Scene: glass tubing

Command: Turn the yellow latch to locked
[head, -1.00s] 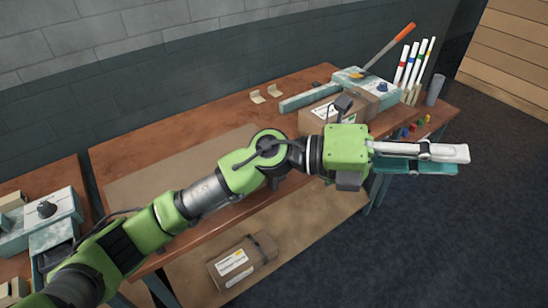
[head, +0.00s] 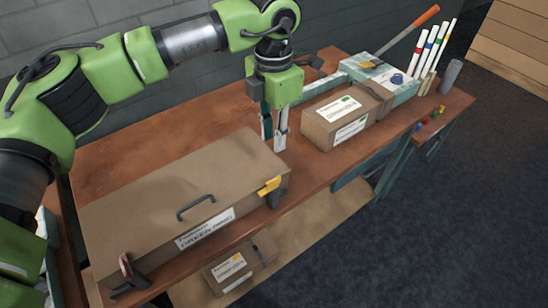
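The yellow latch (head: 269,186) is a small lever on the front face of a long brown case (head: 160,194), near its right end. It looks tilted, its free end up to the right. My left gripper (head: 273,142) points straight down just beyond the case's right end, above and behind the latch. One finger is teal and one is white. They stand a little apart with nothing between them, and neither touches the latch. My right gripper is not in view.
The case has a dark lid handle (head: 196,207) and a red-and-black latch (head: 128,272) at its left end. A labelled carton (head: 341,117) stands right of my gripper. Behind it is a teal box (head: 395,85) with an orange-handled lever. Another carton (head: 239,269) lies on the lower shelf.

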